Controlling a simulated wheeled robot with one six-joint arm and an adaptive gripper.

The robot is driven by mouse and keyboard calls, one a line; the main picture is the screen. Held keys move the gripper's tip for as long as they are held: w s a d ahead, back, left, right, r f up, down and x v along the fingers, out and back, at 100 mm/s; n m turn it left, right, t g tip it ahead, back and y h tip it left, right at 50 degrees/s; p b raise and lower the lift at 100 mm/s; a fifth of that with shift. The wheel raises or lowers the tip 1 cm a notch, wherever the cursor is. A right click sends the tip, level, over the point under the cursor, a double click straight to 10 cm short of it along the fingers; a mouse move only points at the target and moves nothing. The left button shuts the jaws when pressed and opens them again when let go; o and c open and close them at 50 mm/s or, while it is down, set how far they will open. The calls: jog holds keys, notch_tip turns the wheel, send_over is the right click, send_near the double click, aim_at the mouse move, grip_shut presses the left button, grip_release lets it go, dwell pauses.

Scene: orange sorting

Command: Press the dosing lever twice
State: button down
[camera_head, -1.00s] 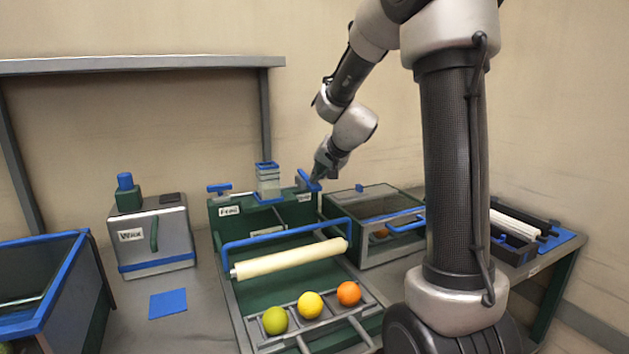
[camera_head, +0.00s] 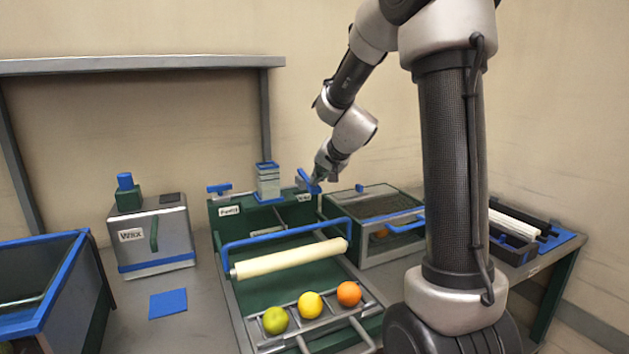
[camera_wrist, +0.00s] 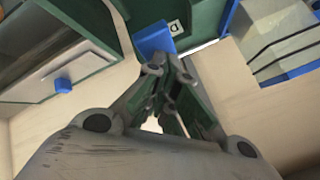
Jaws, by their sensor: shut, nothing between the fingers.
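Two blue-handled levers stand on the back wall of the green machine (camera_head: 275,216). The left lever (camera_head: 219,188) sits above a label that seems to read "Feed". My gripper (camera_head: 318,180) is at the right lever (camera_head: 305,181), whose label is too small to read. In the wrist view my gripper (camera_wrist: 168,66) is shut and empty, with its fingertips right by the blue handle of the right lever (camera_wrist: 152,40). I cannot tell whether they touch it. Which lever doses is not readable.
A blue-topped dispenser tower (camera_head: 268,180) stands left of my gripper. A glass-topped box (camera_head: 385,205) is to the right. A cream roller (camera_head: 290,259), a blue bar and several fruits lie in front. A Wax box (camera_head: 155,238) stands left.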

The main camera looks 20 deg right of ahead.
jog(key=shift+r, duration=1.85)
jog(key=shift+r, duration=2.5)
jog(key=s+f+n+g, duration=0.2)
jog(key=s+f+g, duration=0.1)
jog(key=s+f, duration=0.25)
jog(key=s+a+n+g, duration=0.2)
jog(key=s+n, duration=0.4)
jog(key=s, duration=2.5)
jog(key=shift+a+r+h, duration=0.25)
jog(key=shift+a+h, duration=0.15)
